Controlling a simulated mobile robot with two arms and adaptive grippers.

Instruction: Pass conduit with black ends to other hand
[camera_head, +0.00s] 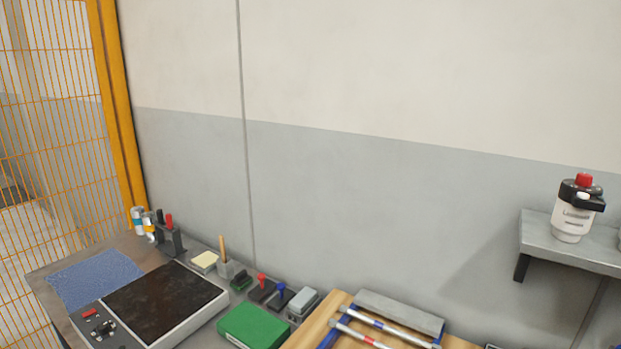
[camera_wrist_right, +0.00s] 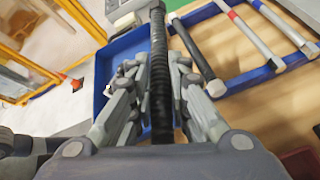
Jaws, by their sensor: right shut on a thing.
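My right gripper (camera_wrist_right: 158,75) is in the right wrist view, its grey jointed fingers shut on both sides of a dark ribbed conduit (camera_wrist_right: 158,100). A second dark conduit (camera_wrist_right: 193,55) lies on the rack just right of the gripper. Neither gripper shows in the head view, and I see no left gripper.
The blue-edged rack (camera_wrist_right: 270,72) holds pale conduits with red (camera_wrist_right: 247,33) and blue bands, on a wooden surface. In the head view, a green box (camera_head: 253,326), a dark-topped panel (camera_head: 165,305) and stamps stand left of it. A shelf (camera_head: 570,235) juts from the wall.

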